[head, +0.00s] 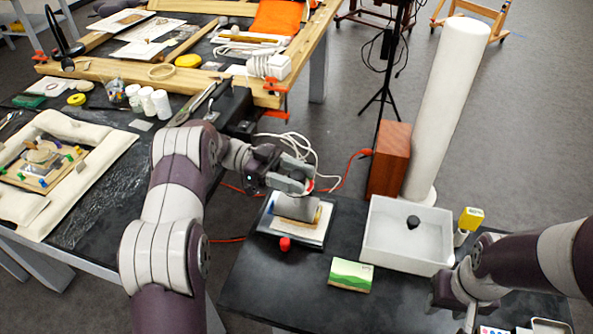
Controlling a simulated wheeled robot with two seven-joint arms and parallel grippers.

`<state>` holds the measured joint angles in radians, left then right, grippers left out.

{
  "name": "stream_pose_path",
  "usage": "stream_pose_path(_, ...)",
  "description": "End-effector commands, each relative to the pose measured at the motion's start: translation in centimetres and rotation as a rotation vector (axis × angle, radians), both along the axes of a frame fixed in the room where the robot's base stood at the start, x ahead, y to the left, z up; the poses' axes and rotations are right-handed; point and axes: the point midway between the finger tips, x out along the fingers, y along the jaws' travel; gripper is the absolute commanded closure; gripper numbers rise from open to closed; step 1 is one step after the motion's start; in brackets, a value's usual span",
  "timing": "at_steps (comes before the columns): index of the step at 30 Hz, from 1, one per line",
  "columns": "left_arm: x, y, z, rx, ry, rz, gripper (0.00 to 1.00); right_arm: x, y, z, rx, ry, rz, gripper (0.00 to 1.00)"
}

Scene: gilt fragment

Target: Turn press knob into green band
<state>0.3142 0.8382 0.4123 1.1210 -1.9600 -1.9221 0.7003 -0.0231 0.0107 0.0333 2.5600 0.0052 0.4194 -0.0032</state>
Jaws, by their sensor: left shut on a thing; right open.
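The press (297,208) stands at the left of the dark front table, with a grey cylinder-like body on a pale board. My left gripper (296,184) reaches in above its back edge and is shut on what looks like the press knob. A small red and white part (309,185) shows beside the fingertips; the fingers hide most of the knob, and I cannot make out a green band or a pointer. My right gripper (470,316) is open at the lower right, partly hidden by its own arm and away from the press.
A red knob-like piece (285,244) sits at the press's front. A green card or box (351,275) lies in front. A white tray (383,254) holding a dark piece (413,222) stands right. A yellow-topped item (470,219) and wooden block (389,160) are nearby.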

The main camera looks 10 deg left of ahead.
Motion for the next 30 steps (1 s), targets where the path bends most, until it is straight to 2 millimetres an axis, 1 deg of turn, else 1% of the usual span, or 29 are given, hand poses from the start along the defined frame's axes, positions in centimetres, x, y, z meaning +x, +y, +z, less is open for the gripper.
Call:
stream_pose_path(1,0.0,-0.1,0.4,-0.001,0.001,-0.024,0.84,0.0,0.0,0.9,0.000,0.000,0.000,0.57)
stream_pose_path(9,0.0,-0.1,0.3,-0.002,0.000,-0.115,0.84,0.0,0.0,2.2,0.000,0.000,0.000,0.57)
stream_pose_path(26,0.0,-0.1,0.1,-0.002,-0.002,-0.140,0.84,0.0,0.0,2.4,0.000,0.000,0.000,0.57)
stream_pose_path(27,0.0,-0.1,0.1,-0.002,-0.002,-0.140,0.40,0.0,0.0,2.4,0.000,0.000,0.000,0.57)
stream_pose_path(28,0.0,-0.1,0.1,-0.002,-0.002,-0.140,0.33,0.0,0.0,2.4,0.000,0.000,0.000,0.57)
stream_pose_path(30,0.0,-0.1,0.1,-0.002,-0.002,-0.139,0.33,0.0,0.0,2.4,0.000,0.000,0.000,0.57)
